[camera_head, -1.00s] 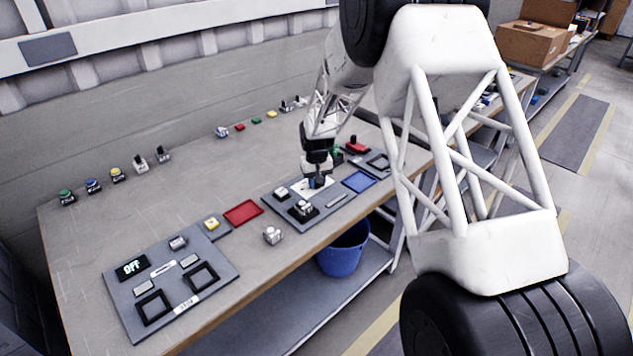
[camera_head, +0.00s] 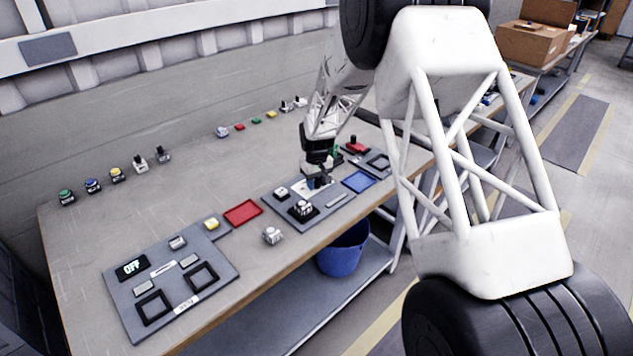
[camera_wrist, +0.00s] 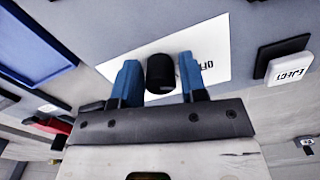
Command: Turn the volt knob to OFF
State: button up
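The black volt knob (camera_wrist: 160,73) stands on a white plate (camera_wrist: 110,68) with dark lettering that reads like OFF, partly hidden by a finger. My gripper (camera_wrist: 159,76) has two blue fingers, one on each side of the knob. Narrow gaps show between the fingers and the knob, so the gripper looks open around it. In the head view my gripper (camera_head: 319,182) is low over the middle panel (camera_head: 286,217) and hides the knob there. Which way the knob points cannot be told.
A white block marked with letters (camera_wrist: 288,68) sits on a black base beside the plate. A blue tray (camera_head: 358,182) and a red tray (camera_head: 243,212) lie nearby. The left panel (camera_head: 128,303) has a display (camera_head: 131,268) reading OFF. A blue bin (camera_head: 343,250) is below.

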aim_at(317, 180)
jog(key=shift+o, duration=1)
jog(key=shift+r, duration=0.1)
jog(key=shift+r, duration=3.8)
